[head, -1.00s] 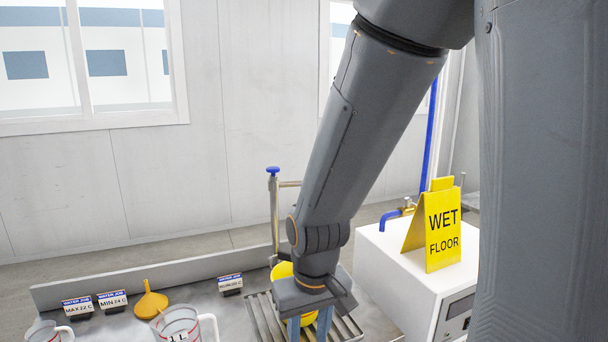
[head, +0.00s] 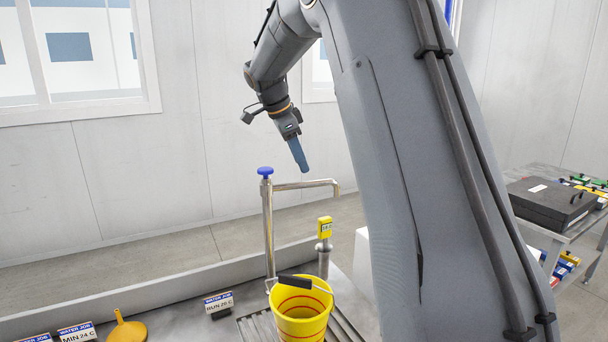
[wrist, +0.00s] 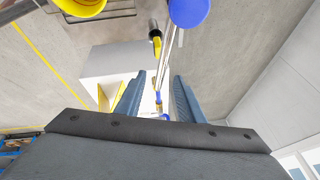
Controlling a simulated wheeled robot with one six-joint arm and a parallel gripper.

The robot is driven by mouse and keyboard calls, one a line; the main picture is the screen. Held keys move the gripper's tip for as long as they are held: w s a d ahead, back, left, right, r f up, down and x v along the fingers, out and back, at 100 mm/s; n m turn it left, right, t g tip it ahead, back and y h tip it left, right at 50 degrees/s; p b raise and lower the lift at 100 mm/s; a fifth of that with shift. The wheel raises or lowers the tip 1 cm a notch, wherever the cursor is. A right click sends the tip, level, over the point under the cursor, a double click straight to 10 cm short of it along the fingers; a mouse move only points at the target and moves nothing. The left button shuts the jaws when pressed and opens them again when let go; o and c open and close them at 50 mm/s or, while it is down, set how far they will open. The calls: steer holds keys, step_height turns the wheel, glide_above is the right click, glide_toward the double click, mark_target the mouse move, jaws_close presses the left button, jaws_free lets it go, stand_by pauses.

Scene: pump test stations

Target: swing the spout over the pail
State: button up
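The yellow pail (head: 302,312) stands upright on the slatted grate, its dark handle grip at the rim. The steel spout (head: 305,184) runs right from the top of an upright pipe with a blue knob (head: 265,171), and its end bends down. In the wrist view the spout (wrist: 166,62) runs away from the blue knob (wrist: 188,12), while the pail (wrist: 82,6) lies off to the left, not under it. My gripper (head: 303,168) is above the spout, apart from it in the head view. In the wrist view its fingers (wrist: 158,80) are apart and empty.
A yellow funnel (head: 127,329) and label stands (head: 219,304) are on the bench at left. A black case (head: 548,202) lies on a table at right. A white box (wrist: 112,62) shows in the wrist view.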

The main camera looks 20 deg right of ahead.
mark_target(308, 182)
steer(key=p+x, duration=0.1)
steer(key=x, duration=0.2)
steer(key=p+x, duration=0.1)
steer(key=x, duration=0.3)
steer(key=shift+w+d+f+p, duration=0.15)
steer(key=shift+w+d+p, duration=0.15)
steer(key=shift+p, duration=0.1)
jaws_close()
